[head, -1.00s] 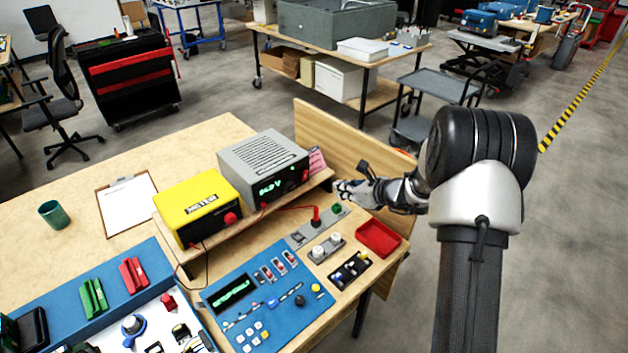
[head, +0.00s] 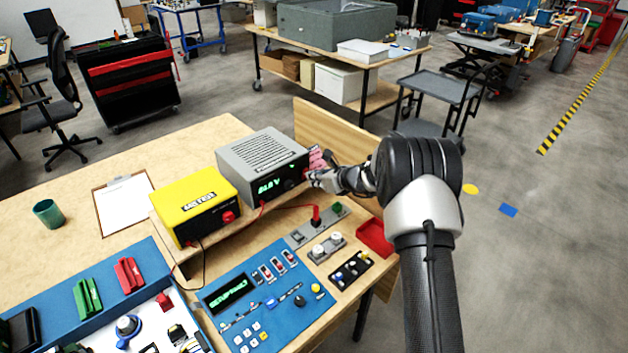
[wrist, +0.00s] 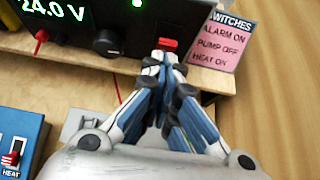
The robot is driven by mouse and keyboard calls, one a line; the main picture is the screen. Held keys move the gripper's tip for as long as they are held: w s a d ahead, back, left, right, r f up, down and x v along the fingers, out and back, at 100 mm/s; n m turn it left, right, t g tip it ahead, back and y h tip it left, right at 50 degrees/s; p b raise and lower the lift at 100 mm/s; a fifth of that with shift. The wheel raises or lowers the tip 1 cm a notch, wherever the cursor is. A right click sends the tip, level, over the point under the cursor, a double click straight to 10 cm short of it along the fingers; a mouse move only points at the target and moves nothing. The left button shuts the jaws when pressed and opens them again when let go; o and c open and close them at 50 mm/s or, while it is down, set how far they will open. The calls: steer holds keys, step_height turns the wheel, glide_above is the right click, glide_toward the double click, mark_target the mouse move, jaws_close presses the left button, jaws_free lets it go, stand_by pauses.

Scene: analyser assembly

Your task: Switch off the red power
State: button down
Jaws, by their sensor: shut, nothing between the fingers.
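The grey power supply (head: 262,160) stands on the wooden shelf with a lit green display. In the wrist view its display (wrist: 52,10) reads 24.0 V and a green light (wrist: 137,3) glows. A red switch (wrist: 167,43) sits at the right of its front face, right of the black knob (wrist: 108,42). My gripper (wrist: 166,62) is shut and empty, with its fingertips just below the red switch in the picture; I cannot tell if they touch it. In the head view my gripper (head: 314,179) is at the supply's right front corner and largely hides the switch area.
A pink switches card (wrist: 219,42) stands right of the supply. The yellow meter (head: 197,205) is to its left. Below are a red plug (head: 316,214), a blue control panel (head: 285,325) and a red tray (head: 371,236). A wooden board (head: 335,128) rises behind.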

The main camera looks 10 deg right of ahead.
steer(key=shift+w+a, duration=0.1)
steer(key=shift+w, duration=0.1)
steer(key=shift+r+p, duration=0.15)
steer(key=shift+p, duration=0.3)
steer(key=p, duration=0.2)
steer(key=g+p, duration=0.1)
steer(key=p, duration=0.1)
steer(key=shift+w+a+r+h, duration=0.15)
steer(key=shift+w+a+h, duration=0.1)
steer(key=shift+w+h, duration=0.15)
steer(key=shift+r, duration=0.15)
steer(key=shift+s+r+p, duration=0.1)
steer(key=shift+r+p, duration=0.4)
steer(key=shift+r, duration=0.2)
steer(key=shift+d, duration=0.1)
